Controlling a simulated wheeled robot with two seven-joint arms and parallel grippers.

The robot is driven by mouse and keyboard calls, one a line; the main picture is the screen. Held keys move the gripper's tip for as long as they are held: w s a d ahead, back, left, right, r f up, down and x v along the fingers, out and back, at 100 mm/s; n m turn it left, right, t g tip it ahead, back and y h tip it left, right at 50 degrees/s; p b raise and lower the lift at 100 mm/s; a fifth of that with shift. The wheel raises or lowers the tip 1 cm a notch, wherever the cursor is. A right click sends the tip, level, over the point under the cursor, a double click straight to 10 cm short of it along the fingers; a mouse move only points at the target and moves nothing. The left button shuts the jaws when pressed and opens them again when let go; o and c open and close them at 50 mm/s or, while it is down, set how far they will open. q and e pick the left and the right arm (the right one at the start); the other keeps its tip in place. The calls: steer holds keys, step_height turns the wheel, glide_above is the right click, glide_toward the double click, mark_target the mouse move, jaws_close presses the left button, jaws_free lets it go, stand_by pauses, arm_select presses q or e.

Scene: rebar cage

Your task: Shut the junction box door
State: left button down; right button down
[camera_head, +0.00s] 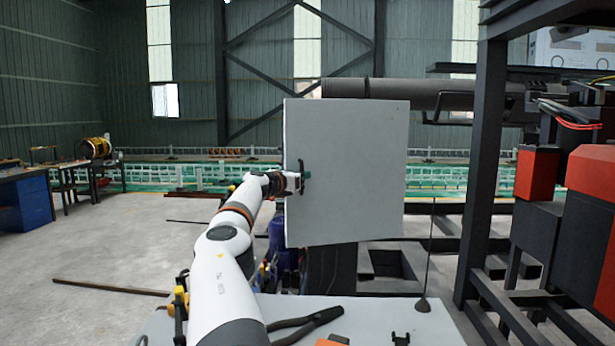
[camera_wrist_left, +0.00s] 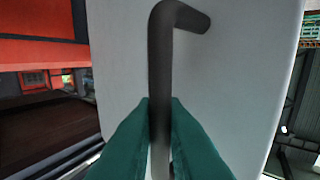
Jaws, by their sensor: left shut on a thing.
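The junction box door (camera_head: 350,190) is a light grey flat panel in the middle of the head view, its face turned towards me. A dark handle (camera_head: 301,177) sits near its left edge. My left gripper (camera_head: 296,182) is at this handle. In the left wrist view, the green fingers of my left gripper (camera_wrist_left: 160,112) are shut around the dark bar handle (camera_wrist_left: 160,70), with the grey door (camera_wrist_left: 232,75) behind it. The box behind the door is mostly hidden. My right gripper is not in view.
A dark steel frame (camera_head: 482,170) and red-and-black equipment (camera_head: 560,210) stand on the right. A grey tabletop (camera_head: 375,318) with black-handled pliers (camera_head: 307,325) lies in front, below the door. A blue cabinet (camera_head: 25,205) stands far left. Open floor lies left of my arm.

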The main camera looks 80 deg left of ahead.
mark_target(308, 142)
arm_select(q)
steer(key=shift+a, duration=0.5)
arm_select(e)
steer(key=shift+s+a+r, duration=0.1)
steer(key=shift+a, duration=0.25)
arm_select(q)
steer(key=c, duration=1.5)
jaws_free()
steer(key=shift+c, duration=0.2)
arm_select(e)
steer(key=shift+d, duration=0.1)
arm_select(q)
steer(key=shift+r, duration=0.1)
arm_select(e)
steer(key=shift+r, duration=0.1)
